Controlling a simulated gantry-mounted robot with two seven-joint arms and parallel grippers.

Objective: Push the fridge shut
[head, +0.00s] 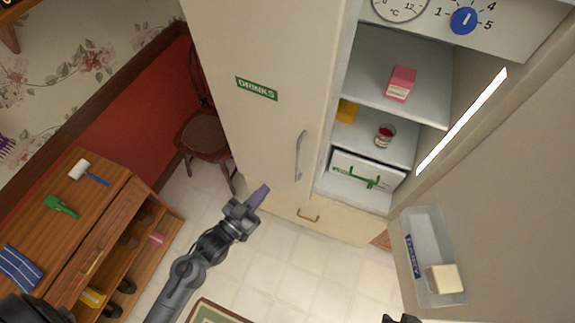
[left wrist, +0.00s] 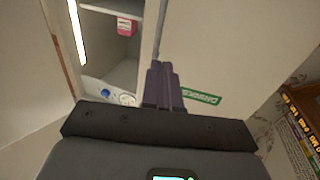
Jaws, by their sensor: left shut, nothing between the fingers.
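The fridge (head: 225,60) is pale cream. Its left door, with a green DRINKS label and a grey handle (head: 300,155), looks closed. Its right door (head: 510,185) stands open, with a clear bin (head: 450,245) on its inner face. My left gripper (head: 261,195) is shut and empty, its purple fingers in front of the left door's lower part. In the left wrist view the shut fingers (left wrist: 163,85) point at the fridge, near the DRINKS label (left wrist: 200,96). Only a dark tip, likely of my right gripper (head: 402,318), shows at the bottom edge.
Inside the fridge are a pink carton (head: 400,83), a small jar (head: 385,136), a yellow item (head: 347,111) and a white box with a green handle (head: 365,172). A chair (head: 208,133) and a wooden cabinet (head: 95,200) stand left. Tiled floor (head: 280,265) is open in front.

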